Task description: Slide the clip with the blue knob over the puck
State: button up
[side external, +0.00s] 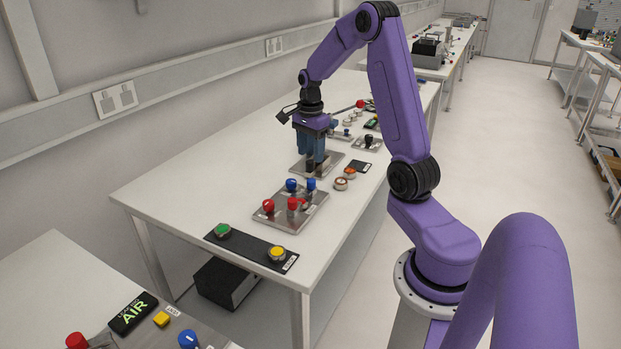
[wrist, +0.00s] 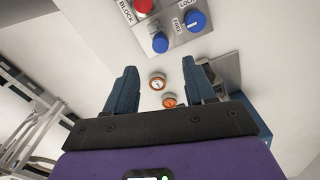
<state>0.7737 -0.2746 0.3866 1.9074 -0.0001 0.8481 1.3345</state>
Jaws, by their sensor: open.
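Two blue knobs, a nearer-left one (side external: 291,185) and a taller-looking one (side external: 311,184), stand on a metal plate (side external: 272,216) with red knobs. In the wrist view two blue knobs, one (wrist: 160,42) beside a red knob (wrist: 143,5) and one (wrist: 195,20) to its right, show near the labels BLOCK, FREE and LOCK. I cannot tell which knob belongs to the clip, and I cannot pick out the puck. My gripper (side external: 315,167) points down over another metal plate (side external: 304,173), behind the knob plate. In the wrist view my gripper (wrist: 159,66) is open, with nothing visibly held between its fingers.
Two small round orange-and-white pieces, one (side external: 341,184) and another (side external: 349,173), sit right of my gripper. A black strip (side external: 250,247) with green and yellow buttons lies at the near end. More knobs and fixtures stand farther back. The table's left side is clear.

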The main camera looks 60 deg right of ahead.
aim_at(311, 181)
notch_tip(311, 181, down, 10)
jog(key=shift+r, duration=0.2)
